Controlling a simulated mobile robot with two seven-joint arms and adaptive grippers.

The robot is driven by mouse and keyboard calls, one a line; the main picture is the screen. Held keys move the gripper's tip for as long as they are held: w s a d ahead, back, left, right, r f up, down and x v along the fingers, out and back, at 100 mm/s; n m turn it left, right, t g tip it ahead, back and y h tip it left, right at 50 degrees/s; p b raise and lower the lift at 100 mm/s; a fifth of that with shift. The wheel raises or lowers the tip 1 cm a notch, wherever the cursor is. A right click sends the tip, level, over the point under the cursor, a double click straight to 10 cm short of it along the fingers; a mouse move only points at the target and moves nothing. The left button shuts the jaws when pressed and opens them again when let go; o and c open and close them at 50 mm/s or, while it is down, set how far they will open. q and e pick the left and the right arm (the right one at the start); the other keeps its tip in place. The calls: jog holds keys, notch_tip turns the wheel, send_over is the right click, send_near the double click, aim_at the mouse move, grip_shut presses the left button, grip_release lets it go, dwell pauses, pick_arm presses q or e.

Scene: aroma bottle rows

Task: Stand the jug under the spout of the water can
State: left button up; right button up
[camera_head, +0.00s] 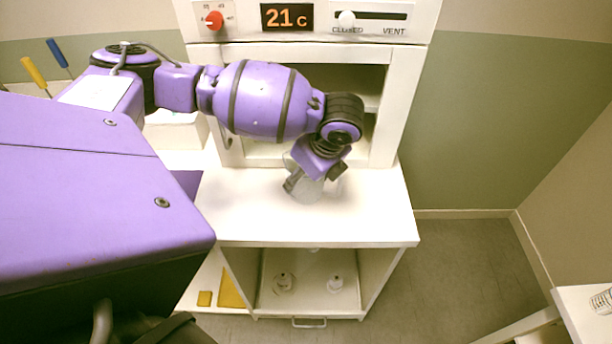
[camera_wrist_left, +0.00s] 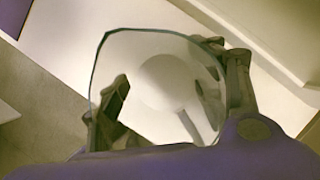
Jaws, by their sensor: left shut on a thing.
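The clear glass jug (camera_head: 306,192) is in my left gripper (camera_head: 314,179), above or on the front middle of the white counter (camera_head: 370,215). I cannot tell whether its base touches the counter. In the left wrist view the jug's wide rim and inside (camera_wrist_left: 155,85) face the camera, with the dark fingers of my left gripper (camera_wrist_left: 168,100) on either side of it. The water can and its spout cannot be made out in either view. My right gripper is not in view.
Behind the counter stands a white cabinet (camera_head: 392,115) with an open front and a panel reading 21 C. Below the counter, an open compartment (camera_head: 310,301) holds two small whitish items. Yellow blocks (camera_head: 230,290) lie left of it. The counter's right part is clear.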

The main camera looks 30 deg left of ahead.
pick_arm(q)
jog(key=shift+s+d+f, duration=0.1)
jog(key=shift+f, duration=0.15)
jog(key=f+b, duration=0.1)
jog(key=f, duration=0.1)
jog(key=w+f+b, duration=0.1)
jog(key=f, duration=0.1)
jog(key=shift+s+a, duration=0.1)
jog(key=shift+a, duration=0.15)
jog(key=shift+c, duration=0.5)
jog(key=shift+s+r, duration=0.25)
jog(key=shift+r, duration=0.2)
jog(key=shift+c, duration=0.2)
jog(key=shift+w+d+f, duration=0.1)
jog(key=shift+w+f, duration=0.1)
jog(key=shift+f, duration=0.05)
jog(key=o, duration=1.4)
jog(key=shift+c, duration=0.2)
jog(key=shift+r, duration=0.1)
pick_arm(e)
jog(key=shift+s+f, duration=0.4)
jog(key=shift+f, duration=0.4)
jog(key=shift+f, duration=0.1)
